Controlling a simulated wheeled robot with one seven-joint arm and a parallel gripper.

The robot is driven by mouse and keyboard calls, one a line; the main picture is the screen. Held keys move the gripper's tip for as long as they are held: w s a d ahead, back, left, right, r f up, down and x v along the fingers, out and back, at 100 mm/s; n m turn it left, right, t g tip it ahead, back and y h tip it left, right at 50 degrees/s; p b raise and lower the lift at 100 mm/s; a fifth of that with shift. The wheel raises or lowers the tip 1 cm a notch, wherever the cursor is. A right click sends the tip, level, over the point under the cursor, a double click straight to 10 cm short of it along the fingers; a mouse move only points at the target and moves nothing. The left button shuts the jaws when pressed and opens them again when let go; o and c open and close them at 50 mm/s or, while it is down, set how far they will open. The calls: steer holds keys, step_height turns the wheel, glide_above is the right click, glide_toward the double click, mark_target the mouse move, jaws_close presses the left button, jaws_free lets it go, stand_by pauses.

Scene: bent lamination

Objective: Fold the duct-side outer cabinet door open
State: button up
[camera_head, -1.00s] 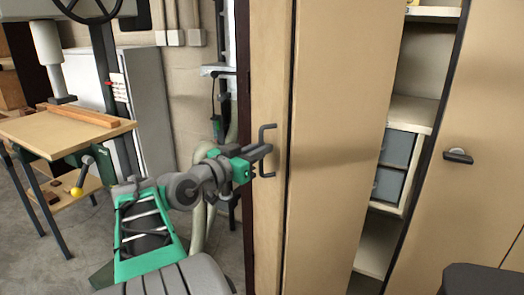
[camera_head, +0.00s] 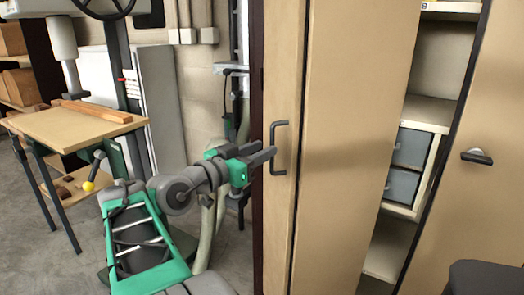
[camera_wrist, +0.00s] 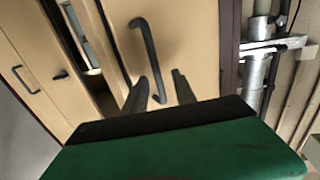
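The duct-side outer cabinet door (camera_head: 281,50) is a narrow tan panel beside the dark cabinet edge, joined along a seam to a wider tan panel (camera_head: 350,130). Its dark grey bar handle (camera_head: 287,148) stands upright near my gripper (camera_head: 268,155). My gripper's fingertips overlap the handle's left side in the head view. In the wrist view, my gripper (camera_wrist: 160,90) has its two fingers spread apart. The handle (camera_wrist: 149,45) runs down from above, its lower end showing between the fingertips. Contact cannot be told.
An opening right of the wide panel shows shelves and grey drawers (camera_head: 403,187). Another tan door (camera_head: 470,100) with a handle stands at right. Pipes (camera_wrist: 262,70) and the wall lie beside the duct-side door. A drill press table (camera_head: 70,125) stands at left.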

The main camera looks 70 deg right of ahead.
steer(key=shift+b+v, duration=0.4)
steer(key=shift+v, duration=1.5)
steer(key=shift+s+a, duration=0.1)
steer(key=shift+c, duration=0.2)
